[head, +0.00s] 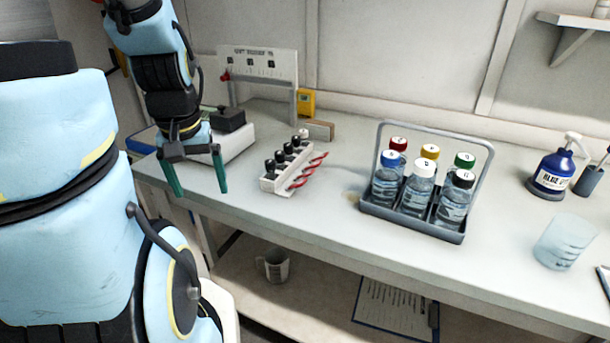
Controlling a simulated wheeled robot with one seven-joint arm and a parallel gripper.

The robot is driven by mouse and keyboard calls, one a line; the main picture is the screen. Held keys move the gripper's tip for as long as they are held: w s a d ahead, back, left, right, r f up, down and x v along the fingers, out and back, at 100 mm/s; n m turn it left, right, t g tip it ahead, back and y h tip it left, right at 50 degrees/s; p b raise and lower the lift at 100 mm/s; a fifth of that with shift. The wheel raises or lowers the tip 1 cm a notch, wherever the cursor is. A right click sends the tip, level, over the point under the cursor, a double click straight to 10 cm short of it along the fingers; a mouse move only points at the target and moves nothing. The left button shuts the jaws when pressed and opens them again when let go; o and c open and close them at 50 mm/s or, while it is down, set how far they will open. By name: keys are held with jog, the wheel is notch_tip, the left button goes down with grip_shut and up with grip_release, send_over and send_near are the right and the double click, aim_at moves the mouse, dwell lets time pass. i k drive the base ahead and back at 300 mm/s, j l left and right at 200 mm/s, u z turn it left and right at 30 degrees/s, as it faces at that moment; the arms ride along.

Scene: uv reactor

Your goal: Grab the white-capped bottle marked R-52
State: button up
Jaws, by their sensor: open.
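A grey carrier (412,226) with a tall handle stands on the bench at the right. It holds several clear bottles with coloured caps. The white-capped bottle (418,188) is in the front row, in the middle, between a blue-capped bottle (386,180) and a black-capped bottle (456,200). Red, yellow and green caps show behind. Any R-52 marking is too small to read. My gripper (196,190) is open and empty, pointing down at the bench's front edge, well to the left of the carrier.
A white rack (272,186) with black-topped vials and red clips stands between my gripper and the carrier. A blue pump bottle (552,172) and a clear beaker (565,243) are at the right. A mug (274,266) and clipboard (394,308) lie below the bench.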

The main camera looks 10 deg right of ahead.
aim_at(419, 185)
jog(key=k+l+u, duration=0.25)
jog(key=k, duration=0.3)
jog(key=k+l+u, duration=0.25)
jog(key=k, duration=0.3)
jog(key=k+l+u, duration=0.2)
jog(key=k, duration=0.4)
